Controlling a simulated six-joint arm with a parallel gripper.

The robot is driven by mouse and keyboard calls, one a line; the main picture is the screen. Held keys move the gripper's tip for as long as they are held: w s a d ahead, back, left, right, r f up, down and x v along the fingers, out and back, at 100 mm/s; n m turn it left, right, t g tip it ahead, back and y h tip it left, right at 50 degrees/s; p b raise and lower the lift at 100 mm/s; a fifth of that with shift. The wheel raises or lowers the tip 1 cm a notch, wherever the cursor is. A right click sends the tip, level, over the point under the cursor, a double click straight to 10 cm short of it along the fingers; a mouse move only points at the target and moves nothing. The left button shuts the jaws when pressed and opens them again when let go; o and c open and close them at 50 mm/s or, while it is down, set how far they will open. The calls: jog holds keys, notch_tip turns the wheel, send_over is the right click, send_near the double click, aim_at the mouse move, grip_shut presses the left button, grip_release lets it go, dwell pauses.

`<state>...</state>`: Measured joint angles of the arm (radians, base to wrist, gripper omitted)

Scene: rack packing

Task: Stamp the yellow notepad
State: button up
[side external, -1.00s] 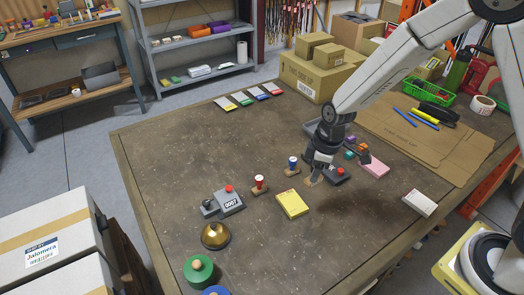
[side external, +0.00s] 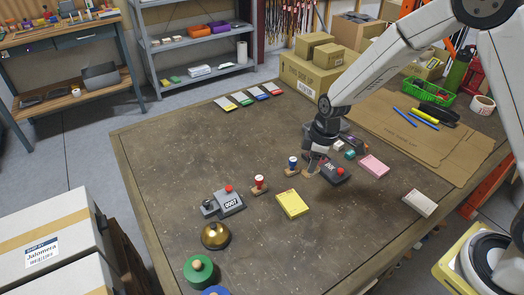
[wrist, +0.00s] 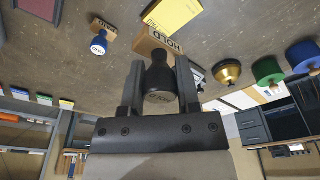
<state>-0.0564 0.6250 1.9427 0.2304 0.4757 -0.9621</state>
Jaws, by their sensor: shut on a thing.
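The yellow notepad (side external: 292,204) lies flat on the table in the side view, and part of it shows at the top of the wrist view (wrist: 172,14). My gripper (side external: 315,156) is right of and behind it in the side view. In the wrist view my gripper (wrist: 160,88) is shut on the dark handle of a stamp (wrist: 158,76). Its wooden base reads HOLD and points towards the notepad's side of the picture. The stamp and notepad are apart. The stamp's height above the table is hard to tell.
A blue-handled stamp (side external: 292,165) and a red-handled stamp (side external: 258,184) stand left of my gripper. A brass bell (side external: 216,236) stands front left. The table's middle left is clear.

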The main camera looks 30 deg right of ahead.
jog(key=w+d+f, duration=0.4)
jog(key=w+d, duration=0.8)
jog(key=d, duration=0.3)
jog(key=shift+a+f, duration=0.1)
jog(key=shift+f, duration=0.2)
jog(key=shift+f, duration=2.75)
jog(key=shift+f, duration=0.55)
jog(key=shift+r, duration=0.1)
notch_tip(320, 180, up, 7)
dwell(0.9)
